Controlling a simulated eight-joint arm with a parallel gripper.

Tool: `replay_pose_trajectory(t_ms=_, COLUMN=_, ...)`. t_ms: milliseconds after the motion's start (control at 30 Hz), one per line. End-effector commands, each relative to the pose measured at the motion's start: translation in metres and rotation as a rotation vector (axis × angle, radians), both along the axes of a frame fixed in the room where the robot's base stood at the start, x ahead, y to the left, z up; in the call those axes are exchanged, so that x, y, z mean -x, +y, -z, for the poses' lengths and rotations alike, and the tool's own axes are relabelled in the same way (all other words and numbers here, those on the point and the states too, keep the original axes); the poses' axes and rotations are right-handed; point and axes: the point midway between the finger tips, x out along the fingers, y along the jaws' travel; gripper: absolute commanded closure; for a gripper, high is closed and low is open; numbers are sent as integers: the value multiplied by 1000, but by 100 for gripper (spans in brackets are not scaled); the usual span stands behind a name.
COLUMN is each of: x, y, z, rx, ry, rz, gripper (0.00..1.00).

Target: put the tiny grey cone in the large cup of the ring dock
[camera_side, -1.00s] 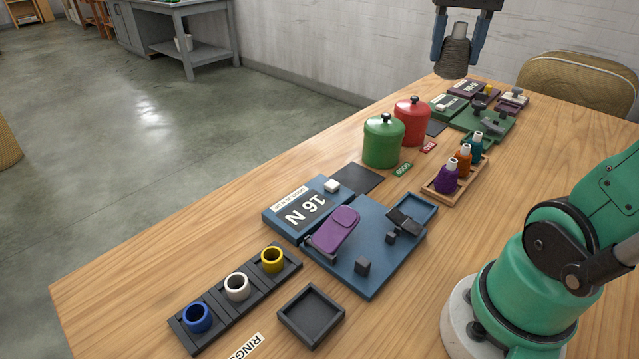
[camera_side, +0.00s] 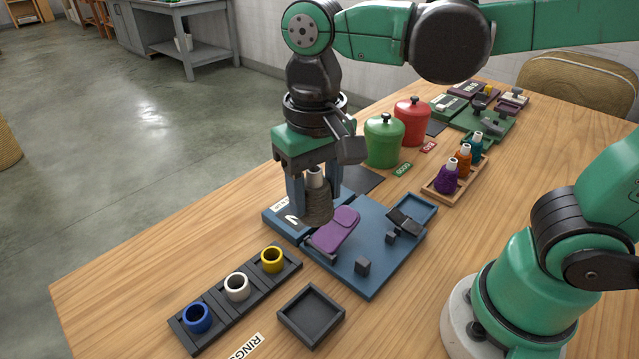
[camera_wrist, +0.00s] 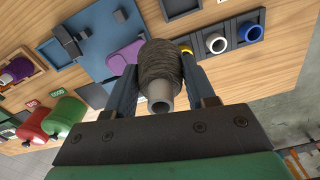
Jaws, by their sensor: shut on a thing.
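A small grey wound cone (camera_side: 318,207) with a pale top hangs upright in my gripper (camera_side: 313,212), which is shut on it above the blue scale board. In the wrist view the cone (camera_wrist: 160,65) sits between the two fingers. The dark ring dock (camera_side: 212,300) lies at the front left, lower left of my gripper. It carries a blue ring cup (camera_side: 197,328), a white one (camera_side: 237,298) and a yellow one (camera_side: 272,270). They look alike in size; I cannot tell which is large. The cone is apart from the dock.
The blue board (camera_side: 375,285) with a purple pad (camera_side: 335,232) lies below my gripper. An empty dark tray (camera_side: 311,325) is at the front. A green canister (camera_side: 383,150), a red canister (camera_side: 412,120) and a rack with coloured cones (camera_side: 440,195) stand behind.

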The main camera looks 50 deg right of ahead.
Motion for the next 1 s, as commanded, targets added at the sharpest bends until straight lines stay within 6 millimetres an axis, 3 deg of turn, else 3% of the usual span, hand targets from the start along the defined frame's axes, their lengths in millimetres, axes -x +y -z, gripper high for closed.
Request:
replay_pose_trajectory(t_ms=100, x=18, y=27, z=15, rx=0, ry=0, rz=-113, gripper=100)
replay_pose_trajectory(t_ms=300, x=33, y=45, z=26, rx=0, ry=0, rz=-190, gripper=100)
replay_pose_trajectory(t_ms=567, x=33, y=46, z=45, rx=-1, ry=0, rz=-196, gripper=100)
replay_pose_trajectory(t_ms=1000, x=33, y=46, z=97, rx=-1, ry=0, rz=-195, gripper=100)
